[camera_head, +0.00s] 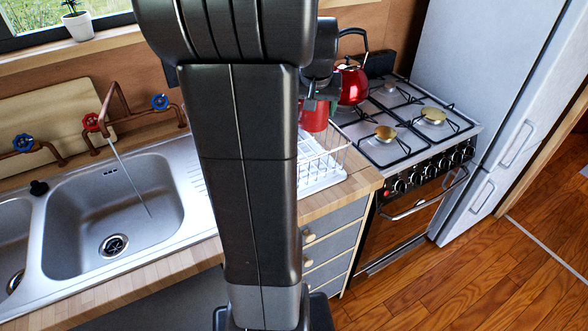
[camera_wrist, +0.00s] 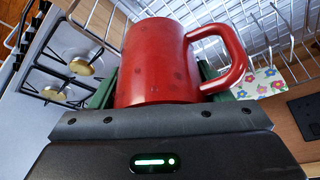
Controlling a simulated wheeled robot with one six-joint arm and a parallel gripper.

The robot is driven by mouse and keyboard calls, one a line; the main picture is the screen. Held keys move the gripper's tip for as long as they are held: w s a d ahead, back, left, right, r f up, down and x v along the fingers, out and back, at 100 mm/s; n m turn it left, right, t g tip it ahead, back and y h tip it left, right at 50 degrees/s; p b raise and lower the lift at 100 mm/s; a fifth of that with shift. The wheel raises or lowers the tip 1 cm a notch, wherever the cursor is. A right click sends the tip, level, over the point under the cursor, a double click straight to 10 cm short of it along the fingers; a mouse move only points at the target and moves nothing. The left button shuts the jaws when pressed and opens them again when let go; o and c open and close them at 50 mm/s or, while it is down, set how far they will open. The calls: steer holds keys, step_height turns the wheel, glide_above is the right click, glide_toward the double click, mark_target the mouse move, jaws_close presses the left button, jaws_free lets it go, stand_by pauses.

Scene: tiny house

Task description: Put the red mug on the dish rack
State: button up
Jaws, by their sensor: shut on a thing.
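The red mug (camera_head: 314,118) is held at the white wire dish rack (camera_head: 322,172), on the counter between the sink and the stove. My gripper (camera_head: 319,95) is shut on the mug. In the wrist view the mug (camera_wrist: 160,62) fills the middle, with its handle to the right and green finger pads on both sides. Wires of the dish rack (camera_wrist: 268,25) show behind and around the mug. I cannot tell whether the mug touches the rack. My arm hides the left part of the rack in the head view.
A red kettle (camera_head: 351,84) stands on the gas stove (camera_head: 400,120), close to the right of the mug. The steel sink (camera_head: 112,205) with copper taps lies left. A tall white fridge (camera_head: 490,80) stands at the right. Wooden floor (camera_head: 480,270) is open in front.

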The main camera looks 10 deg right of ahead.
mark_target(313, 123)
step_height(313, 123, down, 12)
steer(key=shift+r, duration=0.2)
stand_by(0.4)
steer(key=shift+f, duration=0.1)
steer(key=o, duration=1.2)
steer(key=shift+c, duration=0.2)
steer(key=shift+s+r, duration=0.1)
steer(key=shift+r, duration=0.45)
steer(key=v, duration=1.1)
steer(key=shift+s, duration=0.15)
